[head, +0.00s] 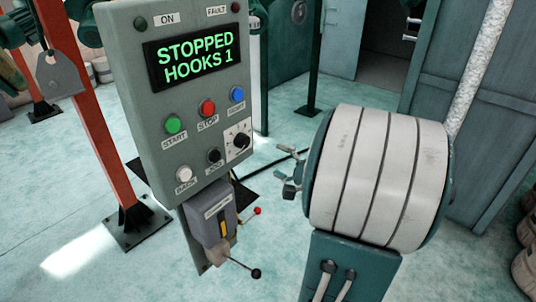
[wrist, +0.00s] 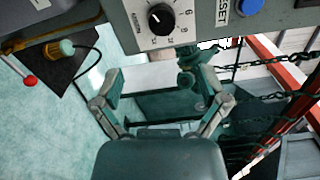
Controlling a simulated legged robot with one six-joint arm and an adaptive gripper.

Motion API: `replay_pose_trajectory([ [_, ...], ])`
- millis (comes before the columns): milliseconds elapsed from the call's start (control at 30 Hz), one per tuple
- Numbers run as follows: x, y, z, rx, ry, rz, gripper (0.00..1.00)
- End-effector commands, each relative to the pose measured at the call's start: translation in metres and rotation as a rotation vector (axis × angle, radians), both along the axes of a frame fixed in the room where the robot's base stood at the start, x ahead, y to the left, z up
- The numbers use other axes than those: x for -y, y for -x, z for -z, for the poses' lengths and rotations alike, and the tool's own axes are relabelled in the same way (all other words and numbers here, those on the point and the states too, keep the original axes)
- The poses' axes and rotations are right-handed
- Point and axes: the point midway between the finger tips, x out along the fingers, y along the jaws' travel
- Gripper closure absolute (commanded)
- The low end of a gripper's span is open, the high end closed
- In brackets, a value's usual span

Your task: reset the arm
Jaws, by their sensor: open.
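My gripper (wrist: 160,82) is open and empty in the wrist view, its two fingers spread apart with only background between them. In the head view my gripper (head: 286,172) shows small, to the right of the control panel (head: 150,110) and apart from it. Most of its body is hidden behind the white banded part of my arm. The panel's display (head: 197,56) reads STOPPED, HOOKS 1. Green start (head: 173,125), red stop (head: 208,108) and blue (head: 237,94) buttons sit below it. The dial (wrist: 160,18) and the blue reset button (wrist: 250,6) show close above my gripper in the wrist view.
A switch box (head: 212,212) with a black-knobbed lever (head: 256,273) hangs under the panel. A red post (head: 85,110) stands at left. Dark chains (wrist: 270,97) hang at right in the wrist view. Pale green floor (head: 85,240) is open at lower left.

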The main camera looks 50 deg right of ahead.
Motion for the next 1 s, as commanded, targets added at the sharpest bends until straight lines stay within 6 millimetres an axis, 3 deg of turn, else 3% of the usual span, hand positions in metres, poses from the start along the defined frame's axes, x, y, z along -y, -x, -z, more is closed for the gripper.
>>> replay_pose_trajectory([
  [633, -0.007, 0.0, 0.0, -0.011, 0.004, -0.023, 0.07],
  [767, -0.05, -0.014, -0.002, -0.084, 0.037, -0.166, 0.07],
  [867, -0.108, -0.023, 0.0, -0.193, 0.095, -0.346, 0.07],
  [1000, -0.181, -0.016, 0.009, -0.363, 0.226, -0.583, 0.07],
])
